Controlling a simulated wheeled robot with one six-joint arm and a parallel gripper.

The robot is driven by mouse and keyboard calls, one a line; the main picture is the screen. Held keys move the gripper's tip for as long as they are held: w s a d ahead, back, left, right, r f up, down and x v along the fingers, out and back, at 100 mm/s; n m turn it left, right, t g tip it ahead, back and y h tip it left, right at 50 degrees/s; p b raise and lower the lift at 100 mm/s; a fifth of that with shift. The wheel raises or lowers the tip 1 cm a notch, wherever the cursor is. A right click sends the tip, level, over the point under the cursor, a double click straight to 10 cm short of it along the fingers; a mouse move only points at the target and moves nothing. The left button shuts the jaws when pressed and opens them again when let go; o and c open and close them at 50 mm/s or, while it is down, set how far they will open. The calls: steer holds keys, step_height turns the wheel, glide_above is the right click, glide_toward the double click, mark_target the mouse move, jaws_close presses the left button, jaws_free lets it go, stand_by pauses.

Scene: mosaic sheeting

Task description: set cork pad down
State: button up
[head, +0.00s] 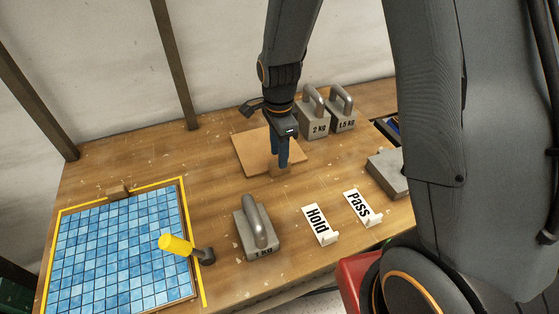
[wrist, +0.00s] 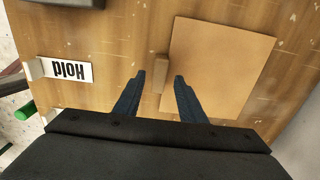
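The cork pad (head: 252,152) is a flat tan square lying on the wooden table, left of the 2 kg weight. It fills the upper right of the wrist view (wrist: 218,70). A small wooden block (wrist: 161,72), which looks like a tab, stands at the pad's edge; whether it is joined to the pad is unclear. My gripper (wrist: 160,78) is open, with a gap on both sides of the block. In the head view my gripper (head: 280,160) points down over the block, and its fingers hide part of the pad.
Steel weights of 2 kg (head: 314,118) and 1.5 kg (head: 341,110) stand behind. A 1 kg weight (head: 256,232), Hold sign (head: 318,224) and Pass sign (head: 359,207) stand in front. A blue mosaic sheet (head: 110,245) with a yellow-handled tool (head: 176,244) lies left.

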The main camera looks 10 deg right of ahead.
step_height(320, 180, up, 8)
steer(key=b, duration=0.1)
steer(key=s+d+n+t, duration=0.1)
steer(key=s+d+n, duration=0.8)
steer(key=s+n, duration=0.4)
steer(key=n, duration=0.2)
steer(key=shift+r+n, duration=0.4)
